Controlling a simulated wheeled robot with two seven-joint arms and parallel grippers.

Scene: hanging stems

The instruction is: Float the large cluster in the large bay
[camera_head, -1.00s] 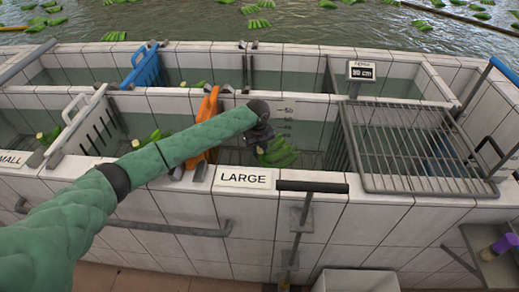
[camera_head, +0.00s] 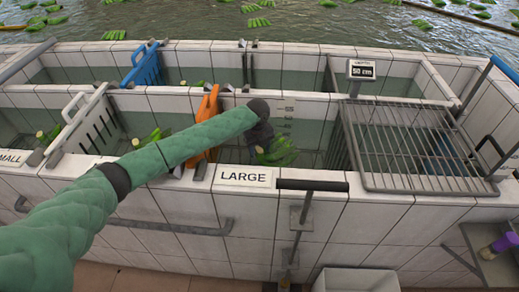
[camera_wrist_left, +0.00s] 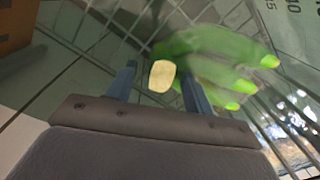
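The large cluster (camera_head: 277,153) is a bunch of green fruit at the water in the large bay (camera_head: 310,133), behind the wall with the LARGE sign (camera_head: 244,177). My left gripper (camera_head: 262,138) points down into this bay beside the cluster. In the left wrist view, the cluster (camera_wrist_left: 215,65) extends to the right, with its pale cut end (camera_wrist_left: 161,76) between the two fingers of my left gripper (camera_wrist_left: 160,88). The fingers stand apart, with a gap visible at the left of the cut end. The fingertips are partly hidden in the head view. My right gripper is not in view.
An orange divider (camera_head: 208,115) stands left of the large bay. A metal rack (camera_head: 420,150) covers the area to its right. A white divider (camera_head: 88,120) and other green clusters are farther left. A display (camera_head: 361,71) stands at the back.

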